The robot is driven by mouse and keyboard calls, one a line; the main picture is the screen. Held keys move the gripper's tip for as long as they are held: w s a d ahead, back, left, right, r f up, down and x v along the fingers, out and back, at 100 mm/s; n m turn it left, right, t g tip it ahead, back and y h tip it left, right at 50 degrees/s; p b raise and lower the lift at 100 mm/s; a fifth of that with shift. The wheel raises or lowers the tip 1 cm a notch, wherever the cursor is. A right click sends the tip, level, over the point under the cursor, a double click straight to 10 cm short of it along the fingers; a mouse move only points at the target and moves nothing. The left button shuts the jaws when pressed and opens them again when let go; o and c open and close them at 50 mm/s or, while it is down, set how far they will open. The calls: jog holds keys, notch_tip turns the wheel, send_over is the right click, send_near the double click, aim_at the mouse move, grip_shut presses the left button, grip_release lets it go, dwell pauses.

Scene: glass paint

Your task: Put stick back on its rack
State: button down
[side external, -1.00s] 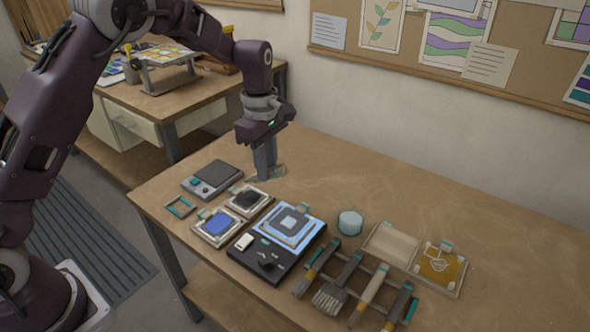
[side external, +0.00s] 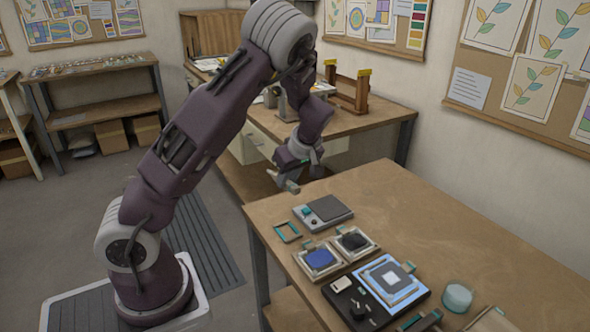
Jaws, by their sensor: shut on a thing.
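My gripper (side external: 290,180) hangs beyond the left back edge of the table, beside the grey scale and apart from the table top. Its fingers point down and left. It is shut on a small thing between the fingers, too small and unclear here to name. The rack (side external: 430,321) shows only as a teal-ended sliver at the bottom edge, right of the black board; the rest is cut off. I cannot make out a separate stick in this view.
A grey scale (side external: 323,212), a small teal frame (side external: 287,232), a blue paint pad (side external: 319,260) and a black pad (side external: 353,241) stand on the near table (side external: 420,210). The table's back part is clear.

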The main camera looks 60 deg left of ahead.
jog(key=shift+y, duration=0.5)
notch_tip(320, 180, down, 14)
jog(key=shift+r, duration=0.15)
jog(key=shift+f, duration=0.6)
dwell(0.9)
jog(key=c, duration=1.2)
grip_release()
